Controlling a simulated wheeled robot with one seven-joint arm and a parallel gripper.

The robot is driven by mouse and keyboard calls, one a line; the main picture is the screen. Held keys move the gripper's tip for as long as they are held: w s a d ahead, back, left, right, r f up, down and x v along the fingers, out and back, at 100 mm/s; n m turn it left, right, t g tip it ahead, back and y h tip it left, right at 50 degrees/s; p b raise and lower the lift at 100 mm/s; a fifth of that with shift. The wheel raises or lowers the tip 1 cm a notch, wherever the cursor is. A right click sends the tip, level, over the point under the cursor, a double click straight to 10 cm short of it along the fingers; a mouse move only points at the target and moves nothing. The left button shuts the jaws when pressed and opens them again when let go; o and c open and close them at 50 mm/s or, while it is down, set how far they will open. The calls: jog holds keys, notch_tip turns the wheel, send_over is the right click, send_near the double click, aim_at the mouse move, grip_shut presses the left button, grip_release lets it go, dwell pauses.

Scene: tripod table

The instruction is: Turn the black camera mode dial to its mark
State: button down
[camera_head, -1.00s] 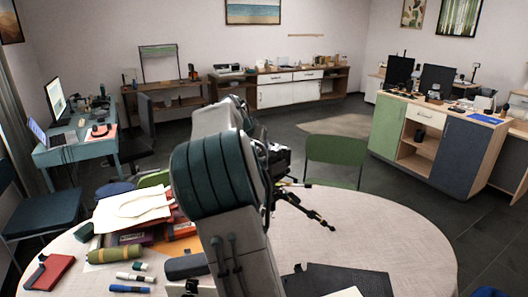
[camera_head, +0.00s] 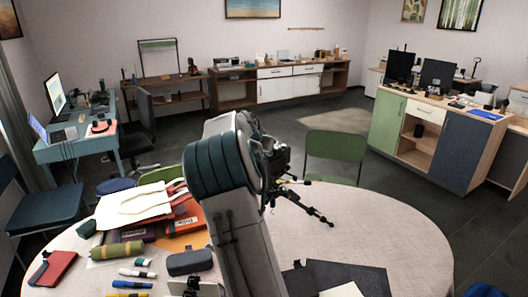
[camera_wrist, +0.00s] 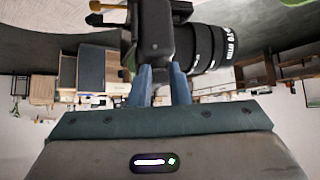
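The black camera (camera_head: 279,160) stands on a black tripod (camera_head: 305,205) with yellow parts on the round table, just right of my arm. In the wrist view the black camera body (camera_wrist: 155,32) and its thick lens (camera_wrist: 212,48) fill the top, seen upside down. My gripper (camera_wrist: 161,70) has two blue fingers, a small gap apart, with their tips right at the camera body. The mode dial cannot be made out; the fingertips and the dark body hide that spot. Whether the fingers touch or grasp it does not show. In the head view my arm hides the gripper.
The round table (camera_head: 390,225) has free cloth on its right side. A dark mat (camera_head: 345,275) lies at its front. Papers (camera_head: 130,205), books, a green roll (camera_head: 117,250), markers and a grey case (camera_head: 190,262) crowd the left. A green chair (camera_head: 335,150) stands behind.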

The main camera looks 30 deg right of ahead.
jog(key=shift+d, duration=0.1)
jog(key=shift+s+n+t+y+b, duration=0.25)
jog(key=shift+n+t+y+b, duration=0.55)
jog(key=shift+n, duration=0.7)
jog(key=c, duration=1.4)
grip_release()
jog(key=shift+o, duration=0.2)
jog(key=shift+d, duration=0.1)
jog(key=shift+w, duration=0.1)
